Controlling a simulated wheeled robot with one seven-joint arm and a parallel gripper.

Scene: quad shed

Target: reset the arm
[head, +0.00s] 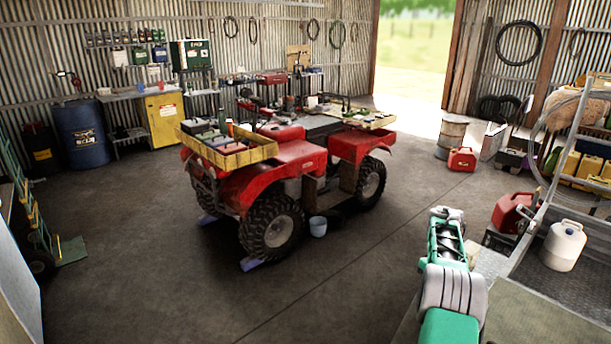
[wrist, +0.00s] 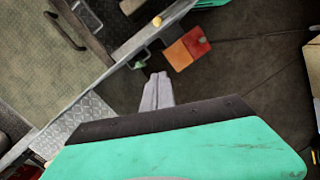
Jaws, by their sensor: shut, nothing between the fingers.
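My arm shows at the lower right of the head view, teal and grey, folded near the trailer. In the wrist view my gripper (wrist: 157,90) shows as two pale grey fingers side by side. The fingers are shut and empty, and they point over the floor beside the trailer edge. The fingertips cannot be made out clearly in the head view. The teal housing of my wrist fills the bottom of the wrist view.
A metal trailer (head: 570,285) stands at the right with a white jug (head: 563,246) on it. An orange-red lamp (wrist: 187,48) is near the fingers. A red quad (head: 285,165) stands mid-floor with a bucket (head: 318,227) beside it. The front floor is clear.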

